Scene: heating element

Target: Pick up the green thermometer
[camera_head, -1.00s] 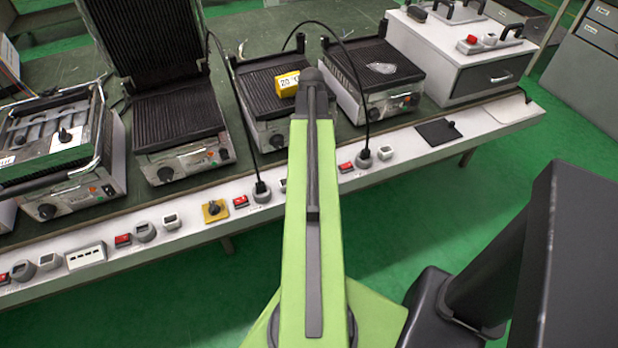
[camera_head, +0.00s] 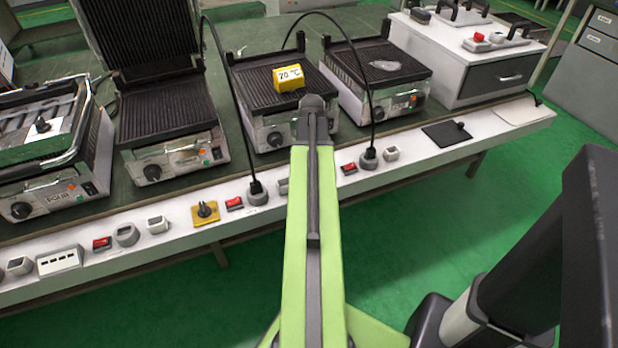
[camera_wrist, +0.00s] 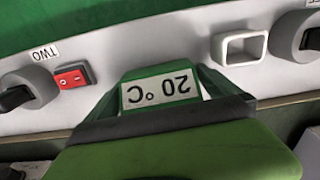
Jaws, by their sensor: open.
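The green thermometer (camera_wrist: 160,90) shows in the wrist view as a green block with a white "20 °C" label, upside down in the picture. It is at the white front panel of the bench. My gripper (camera_wrist: 158,79) is open, with one dark finger on each side of the thermometer. I cannot tell whether the fingers touch it. The thermometer's lower part is hidden by my gripper. In the head view my green arm covers both the gripper and the thermometer.
A yellow thermometer (camera_head: 288,78) stands on a ribbed grill (camera_head: 255,90). Red switches (camera_head: 349,167) and sockets (camera_head: 257,195) line the white panel (camera_head: 180,238). In the wrist view, a red switch (camera_wrist: 74,76) and a white socket (camera_wrist: 238,48) flank the gripper. Black cables (camera_head: 222,85) hang over the grills.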

